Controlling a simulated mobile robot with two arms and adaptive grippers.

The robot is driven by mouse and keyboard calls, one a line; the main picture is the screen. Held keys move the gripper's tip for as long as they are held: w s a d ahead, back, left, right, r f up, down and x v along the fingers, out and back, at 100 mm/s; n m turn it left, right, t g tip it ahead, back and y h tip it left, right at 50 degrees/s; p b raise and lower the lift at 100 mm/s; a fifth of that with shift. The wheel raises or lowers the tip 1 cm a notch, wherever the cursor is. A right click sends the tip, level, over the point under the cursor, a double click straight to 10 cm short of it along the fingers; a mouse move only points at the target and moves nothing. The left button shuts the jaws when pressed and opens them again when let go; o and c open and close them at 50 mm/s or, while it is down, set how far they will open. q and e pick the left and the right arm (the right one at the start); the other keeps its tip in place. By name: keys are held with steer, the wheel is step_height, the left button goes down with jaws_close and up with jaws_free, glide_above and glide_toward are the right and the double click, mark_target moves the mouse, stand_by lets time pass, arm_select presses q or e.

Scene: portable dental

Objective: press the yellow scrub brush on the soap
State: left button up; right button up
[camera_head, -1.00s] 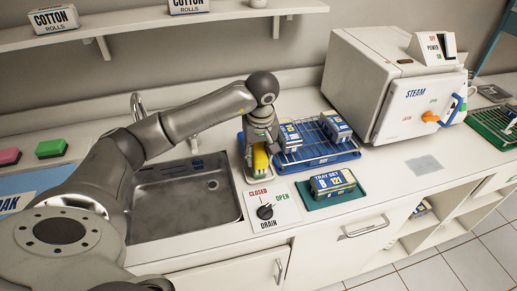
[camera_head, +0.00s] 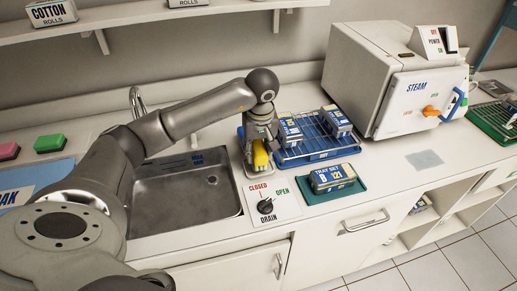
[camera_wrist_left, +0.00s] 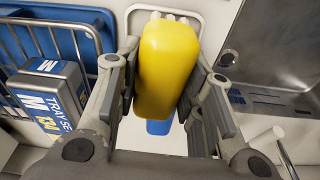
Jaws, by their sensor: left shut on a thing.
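My left gripper (camera_head: 260,143) is shut on the yellow scrub brush (camera_head: 260,157), at the right edge of the sink. In the left wrist view, the brush (camera_wrist_left: 166,70) fills the gap between the finger pads of the left gripper (camera_wrist_left: 166,95). A blue piece (camera_wrist_left: 158,127) shows just beyond the brush's near end; I cannot tell what it is. A pale holder or tray edge (camera_head: 247,176) lies around and under the brush. I cannot tell whether the brush touches anything below. No piece is clearly marked as soap. My right gripper is not in view.
The steel sink (camera_head: 170,215) is left of the gripper. A blue tray (camera_head: 318,155) with a wire rack and boxed sets stands close on the right. A drain knob panel (camera_head: 270,207) is in front. Green (camera_head: 50,143) and pink (camera_head: 9,151) blocks are far left.

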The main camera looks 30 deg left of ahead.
mark_target(258, 145)
arm_select(q)
steer(key=shift+f+b, duration=0.3)
steer(key=shift+f, duration=0.1)
stand_by(0.3)
steer(key=shift+f, duration=0.1)
stand_by(0.8)
steer(key=shift+s, duration=0.1)
stand_by(0.4)
steer(key=shift+r+p, duration=1.9)
steer(key=shift+r, duration=1.7)
